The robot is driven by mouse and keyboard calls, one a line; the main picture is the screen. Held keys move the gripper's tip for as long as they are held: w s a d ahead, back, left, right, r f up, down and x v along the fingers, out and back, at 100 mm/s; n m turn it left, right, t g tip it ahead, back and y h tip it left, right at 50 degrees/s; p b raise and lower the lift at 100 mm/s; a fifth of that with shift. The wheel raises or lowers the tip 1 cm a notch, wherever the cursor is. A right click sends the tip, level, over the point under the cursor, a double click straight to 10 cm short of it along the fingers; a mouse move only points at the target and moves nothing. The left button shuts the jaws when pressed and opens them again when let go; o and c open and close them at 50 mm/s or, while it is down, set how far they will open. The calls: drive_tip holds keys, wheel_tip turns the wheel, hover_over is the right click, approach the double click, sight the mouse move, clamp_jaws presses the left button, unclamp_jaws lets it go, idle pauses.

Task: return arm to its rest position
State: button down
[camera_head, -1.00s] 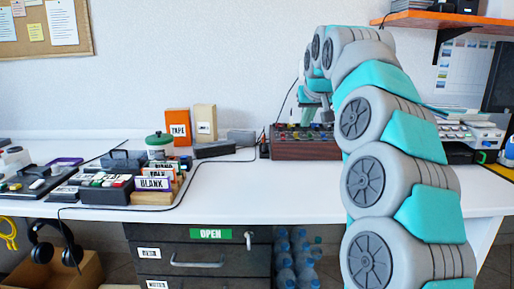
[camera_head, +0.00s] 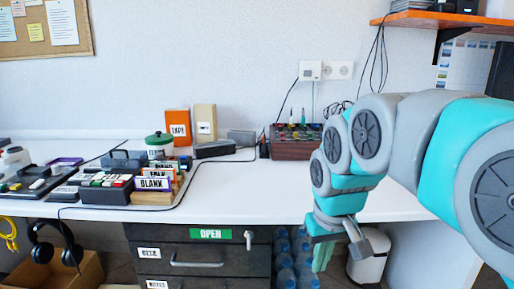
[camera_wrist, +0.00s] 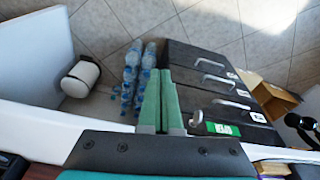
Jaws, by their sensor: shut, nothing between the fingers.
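My gripper (camera_head: 322,256) is at the lower right of the head view, pointing down in front of the desk's front edge. Its green fingers are together with nothing between them. In the wrist view the shut fingers (camera_wrist: 160,103) show at the middle, with the drawer unit and bottles beyond them. My arm reaches in from the right side of the head view and bends down to the gripper.
The white desk (camera_head: 240,190) holds a control box with knobs (camera_head: 290,148) and labelled boxes. Below are the drawer unit (camera_head: 205,262) with an OPEN label, water bottles (camera_head: 283,268) and a white bin (camera_head: 370,262). An orange shelf (camera_head: 430,20) hangs upper right.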

drive_tip(key=s+d+f+g, duration=0.1)
drive_tip(key=s+f, duration=0.3)
drive_tip(key=s, duration=0.3)
drive_tip(key=s+d+f+m+g, duration=0.1)
drive_tip(key=s+f, duration=0.3)
drive_tip(key=s, duration=0.3)
drive_tip(key=s+f+m+g, duration=0.1)
drive_tip(key=s+f, duration=0.3)
drive_tip(key=s, duration=0.3)
drive_tip(key=shift+s+d+f+g, duration=0.25)
drive_tip(key=shift+s+d+g, duration=0.15)
